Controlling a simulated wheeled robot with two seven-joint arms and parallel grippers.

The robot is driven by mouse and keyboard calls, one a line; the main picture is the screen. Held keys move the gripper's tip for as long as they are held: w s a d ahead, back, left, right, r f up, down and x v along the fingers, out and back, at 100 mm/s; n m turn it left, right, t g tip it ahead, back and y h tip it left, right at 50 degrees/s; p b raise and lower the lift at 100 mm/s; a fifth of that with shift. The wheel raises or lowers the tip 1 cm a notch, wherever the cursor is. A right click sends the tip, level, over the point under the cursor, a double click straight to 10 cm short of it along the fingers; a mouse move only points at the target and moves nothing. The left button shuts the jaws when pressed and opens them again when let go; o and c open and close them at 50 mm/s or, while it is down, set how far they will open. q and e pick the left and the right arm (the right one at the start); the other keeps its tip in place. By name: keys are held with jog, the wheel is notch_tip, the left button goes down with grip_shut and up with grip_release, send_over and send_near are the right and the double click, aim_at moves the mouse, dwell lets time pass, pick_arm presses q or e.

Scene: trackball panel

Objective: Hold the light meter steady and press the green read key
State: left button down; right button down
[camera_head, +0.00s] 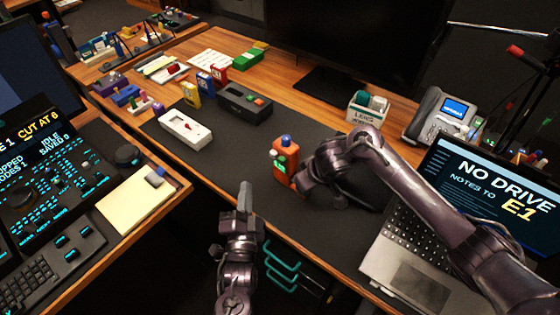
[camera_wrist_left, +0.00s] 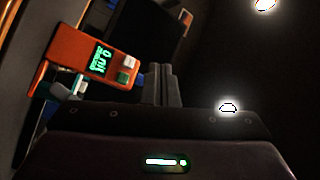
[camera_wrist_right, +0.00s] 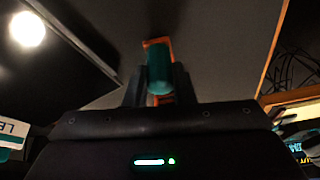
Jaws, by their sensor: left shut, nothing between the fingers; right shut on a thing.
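The orange light meter (camera_head: 285,163) stands upright on the dark mat, with a blue dome on top. In the left wrist view the meter (camera_wrist_left: 72,47) shows a lit green display, a pale key and a green read key (camera_wrist_left: 123,76). My right gripper (camera_head: 294,180) is shut on the meter from the right; its fingertips are partly hidden in the head view. In the right wrist view a teal rounded part and orange body (camera_wrist_right: 159,72) sit between the fingers.
A white device (camera_head: 185,129) and a dark box (camera_head: 244,103) lie behind on the left. A laptop (camera_head: 410,262), a phone (camera_head: 440,115) and a small bin (camera_head: 367,107) stand to the right. The mat (camera_head: 235,160) left of the meter is clear.

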aim_at(282, 161)
pick_arm(q)
jog(key=w+d, duration=0.5)
jog(key=d, duration=0.1)
jog(key=shift+d, duration=0.25)
jog(key=shift+w, duration=0.15)
dwell(1.8)
jog(key=shift+w+d, duration=0.2)
jog(key=shift+d, duration=0.1)
jog(key=shift+w+d+r, duration=0.2)
jog(key=shift+w+d, duration=0.35)
dwell(1.0)
dwell(0.5)
jog(key=shift+s+a+r, duration=0.3)
jog(key=shift+s+a, duration=0.3)
jog(key=shift+s, duration=0.1)
